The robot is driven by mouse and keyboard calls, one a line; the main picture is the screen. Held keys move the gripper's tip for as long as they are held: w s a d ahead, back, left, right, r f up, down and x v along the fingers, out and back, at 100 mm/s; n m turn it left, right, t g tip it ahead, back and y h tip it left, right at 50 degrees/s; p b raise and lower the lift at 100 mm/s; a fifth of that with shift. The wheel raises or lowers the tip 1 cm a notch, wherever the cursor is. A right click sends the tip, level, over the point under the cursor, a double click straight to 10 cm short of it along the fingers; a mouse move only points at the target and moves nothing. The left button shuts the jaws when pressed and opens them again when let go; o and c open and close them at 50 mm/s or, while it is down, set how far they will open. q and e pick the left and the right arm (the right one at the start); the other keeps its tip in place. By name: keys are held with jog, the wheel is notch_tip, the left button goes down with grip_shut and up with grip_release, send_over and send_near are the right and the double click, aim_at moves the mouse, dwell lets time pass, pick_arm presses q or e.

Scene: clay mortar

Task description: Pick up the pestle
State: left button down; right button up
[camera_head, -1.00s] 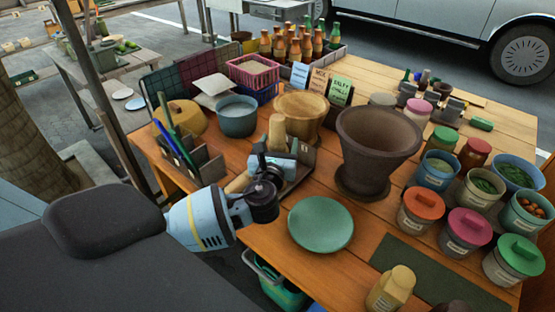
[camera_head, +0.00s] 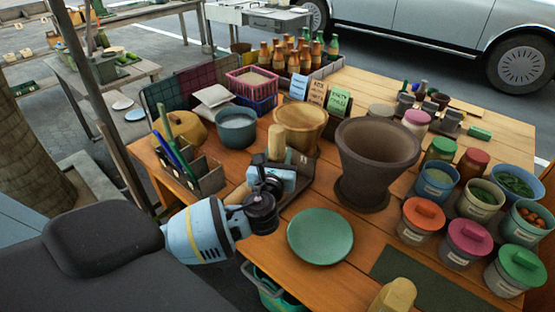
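The pestle appears to be the pale wooden rod (camera_head: 277,142) standing upright behind my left gripper, left of the clay mortar. Its lower part is hidden by the gripper. My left gripper (camera_head: 281,174) is right in front of the rod, over a dark grey tray. Its fingers are largely hidden, so I cannot tell whether they grip the rod. The dark brown clay mortar (camera_head: 370,163) stands upright on the table to the right, apart from the gripper. My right gripper is not in view.
A wooden mortar (camera_head: 300,127) stands just behind the rod. A green plate (camera_head: 320,237) lies in front of the clay mortar. Lidded tubs (camera_head: 421,218) crowd the right side. A slotted holder (camera_head: 201,178) stands left of the gripper.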

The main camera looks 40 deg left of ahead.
pick_arm(q)
jog(key=shift+r, duration=0.55)
jog(key=shift+s+d+r+p, duration=0.1)
jog(key=shift+s+r+p, duration=0.1)
jog(key=shift+r, duration=0.45)
jog(key=shift+s+d+r+p, duration=0.1)
jog(key=shift+s+r+p, duration=0.05)
jog(key=shift+r, duration=0.45)
send_near(278, 146)
jog(key=s, duration=0.1)
jog(key=s+f, duration=0.1)
jog(key=shift+s, duration=0.3)
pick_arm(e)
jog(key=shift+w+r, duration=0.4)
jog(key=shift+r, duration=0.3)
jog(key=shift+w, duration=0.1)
